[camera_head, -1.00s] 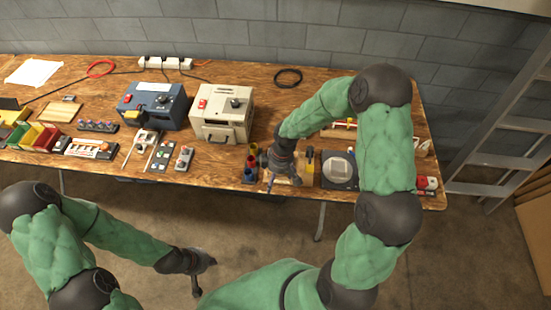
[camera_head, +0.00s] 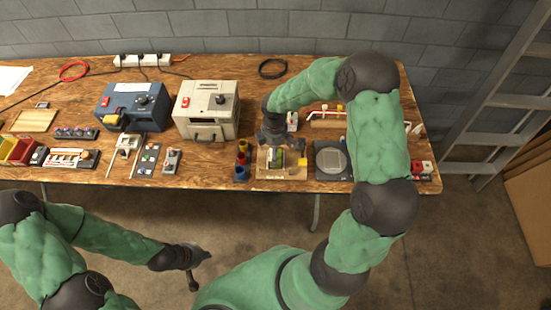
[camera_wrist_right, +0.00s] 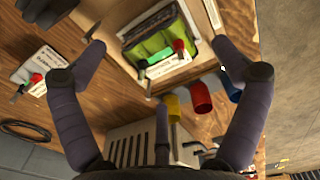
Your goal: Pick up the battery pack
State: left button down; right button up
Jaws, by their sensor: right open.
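The battery pack (camera_head: 276,158), a green block with dark parts, sits in a shallow wooden tray (camera_head: 262,174) at the table's front edge. In the right wrist view the pack (camera_wrist_right: 158,48) is bright green with red and dark terminals at its near end. My right gripper (camera_head: 273,142) is above the tray, pointing down. In the right wrist view its two fingers (camera_wrist_right: 160,46) are spread wide on either side of the pack, with nothing between them gripped. My left gripper (camera_head: 202,270) hangs empty in front of the table with its fingers apart.
Red, yellow and blue cups (camera_head: 242,160) stand just left of the tray. A beige charger box (camera_head: 206,110) and a blue one (camera_head: 133,106) stand farther left. A dark device with a round plate (camera_head: 333,160) is close on the right.

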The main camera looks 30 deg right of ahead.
jog(key=f+b, duration=0.1)
jog(key=f, duration=0.3)
jog(key=shift+s+f+b, duration=0.15)
jog(key=shift+s+b, duration=0.05)
jog(key=shift+b, duration=0.2)
jog(key=shift+f, duration=0.4)
jog(key=shift+w+d+r, duration=0.1)
jog(key=shift+r, duration=0.05)
jog(key=c, duration=1.8)
